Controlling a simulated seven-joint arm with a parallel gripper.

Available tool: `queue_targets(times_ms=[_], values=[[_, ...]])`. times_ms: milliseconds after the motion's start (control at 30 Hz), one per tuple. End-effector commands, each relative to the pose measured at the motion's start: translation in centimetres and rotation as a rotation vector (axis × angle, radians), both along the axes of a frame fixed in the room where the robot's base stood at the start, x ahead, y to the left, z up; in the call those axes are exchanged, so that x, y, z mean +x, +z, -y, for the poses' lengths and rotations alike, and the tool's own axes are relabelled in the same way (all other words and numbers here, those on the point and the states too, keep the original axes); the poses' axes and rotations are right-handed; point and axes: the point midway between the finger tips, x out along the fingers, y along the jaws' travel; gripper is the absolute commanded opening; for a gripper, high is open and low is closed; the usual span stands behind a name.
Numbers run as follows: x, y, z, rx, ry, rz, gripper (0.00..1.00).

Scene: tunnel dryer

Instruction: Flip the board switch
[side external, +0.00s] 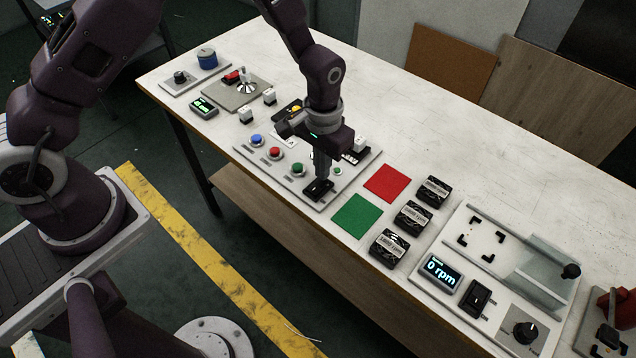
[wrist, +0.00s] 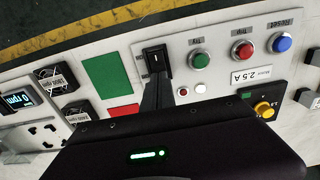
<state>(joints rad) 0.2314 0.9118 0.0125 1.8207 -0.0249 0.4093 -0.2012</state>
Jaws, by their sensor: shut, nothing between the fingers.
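The board switch (side external: 318,189) is a black rocker at the front right corner of a pale control board (side external: 303,199). In the wrist view the switch (wrist: 154,58) shows a white mark on its face. My gripper (side external: 322,174) is shut and empty, pointing down right at the switch. In the wrist view the fingertips of my gripper (wrist: 157,80) overlap the switch's near edge. I cannot tell whether they touch it. The board also carries a green button (side external: 298,168), a red button (side external: 275,153) and a blue button (side external: 256,139).
A green square (side external: 357,216) and a red square (side external: 387,183) lie right of the board, beside several black labelled blocks (side external: 413,217). A panel with a 0 rpm display (side external: 440,273) and another black switch (side external: 478,298) stands further right.

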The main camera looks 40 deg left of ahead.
Motion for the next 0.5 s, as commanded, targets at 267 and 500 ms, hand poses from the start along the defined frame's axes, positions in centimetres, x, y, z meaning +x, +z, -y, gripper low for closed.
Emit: queue_targets(times_ms=[267, 500], values=[[0.00, -0.03, 0.00, 0.000, 0.000, 0.000, 0.00], [0.01, -0.37, 0.00, 0.000, 0.000, 0.000, 0.00]])
